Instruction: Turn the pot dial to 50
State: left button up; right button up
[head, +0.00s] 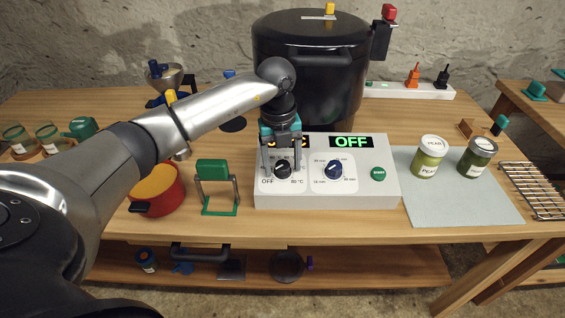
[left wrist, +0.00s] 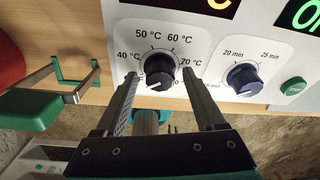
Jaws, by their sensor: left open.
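The temperature dial (head: 283,169) is a black round knob on the left of the white control panel (head: 385,193). In the left wrist view the dial (left wrist: 158,66) has its white pointer toward the lower left; the 50 °C mark is at its upper left. In the head view, OFF is printed at the lower left of the dial. The black pot (head: 310,75) stands behind the panel. My left gripper (head: 283,165) is over the dial, pointing down. In the left wrist view its open fingers (left wrist: 159,77) flank the dial with gaps. The right gripper is not in view.
A dark blue timer dial (head: 334,169) and green START button (head: 378,173) are to the right. The right display (head: 351,141) reads OFF; my gripper partly hides the left one. A green-handled jar lifter (head: 213,172) and red pot (head: 160,192) stand left, two jars right.

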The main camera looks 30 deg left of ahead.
pick_arm(q)
jog(key=shift+c, duration=0.9)
jog(key=c, duration=0.9)
grip_shut()
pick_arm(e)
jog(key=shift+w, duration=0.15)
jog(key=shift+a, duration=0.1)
